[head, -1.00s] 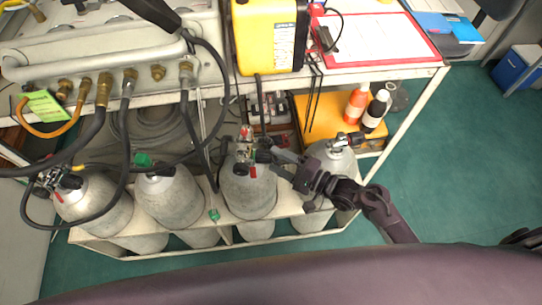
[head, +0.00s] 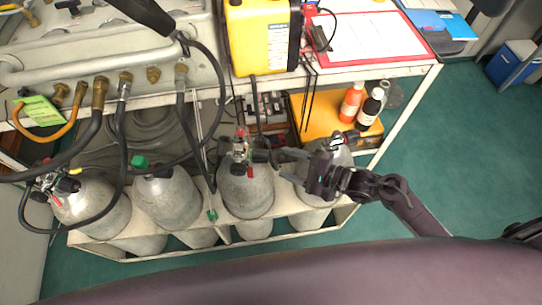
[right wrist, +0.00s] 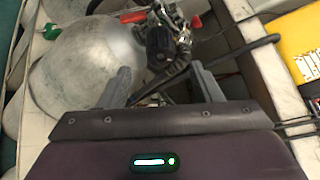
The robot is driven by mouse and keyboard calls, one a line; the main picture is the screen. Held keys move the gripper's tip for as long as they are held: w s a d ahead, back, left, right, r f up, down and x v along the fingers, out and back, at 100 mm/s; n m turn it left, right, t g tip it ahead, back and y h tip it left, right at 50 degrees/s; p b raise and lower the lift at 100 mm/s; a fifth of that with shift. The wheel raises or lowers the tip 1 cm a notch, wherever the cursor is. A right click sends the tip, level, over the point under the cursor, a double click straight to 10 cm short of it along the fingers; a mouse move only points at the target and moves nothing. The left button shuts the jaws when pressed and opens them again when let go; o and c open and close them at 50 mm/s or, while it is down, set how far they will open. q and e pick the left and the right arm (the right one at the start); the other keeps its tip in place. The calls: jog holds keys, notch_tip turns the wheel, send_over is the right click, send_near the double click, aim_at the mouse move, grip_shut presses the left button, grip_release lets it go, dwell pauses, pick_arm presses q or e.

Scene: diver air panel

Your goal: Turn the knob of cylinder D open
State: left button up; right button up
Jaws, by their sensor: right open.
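Several grey cylinders stand in a white rack, and I can read no letter on them. The third cylinder from the left (head: 246,192) has a valve with red parts and a black knob (head: 261,157). The rightmost cylinder (head: 318,185) is partly hidden behind my right gripper. My right gripper (head: 279,166) is open and empty, just right of the third cylinder's valve. In the right wrist view the black knob (right wrist: 160,42) lies ahead of the fingertips (right wrist: 162,78), roughly centred between them and apart from them. I cannot tell how far the knob is turned. My left gripper is out of view.
A panel with hoses (head: 105,65) and a yellow case (head: 262,38) sit above the rack. Black hoses hang near the valves. A yellow box (head: 312,118) with bottles stands on the lower shelf behind my gripper. Green floor (head: 455,150) is free at right.

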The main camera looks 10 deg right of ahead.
aim_at(265, 157)
jog(key=w+a+m, duration=0.1)
jog(key=a, duration=0.1)
jog(key=w+a+f, duration=0.1)
jog(key=w+a, duration=0.1)
jog(key=w+a+m+g, duration=0.1)
jog(key=a, duration=0.1)
jog(key=shift+w+a+f+m+h, duration=0.1)
jog(key=shift+w+f+m+h, duration=0.1)
jog(key=shift+f+m+h, duration=0.15)
jog(key=shift+r, duration=0.1)
jog(key=c, duration=1)
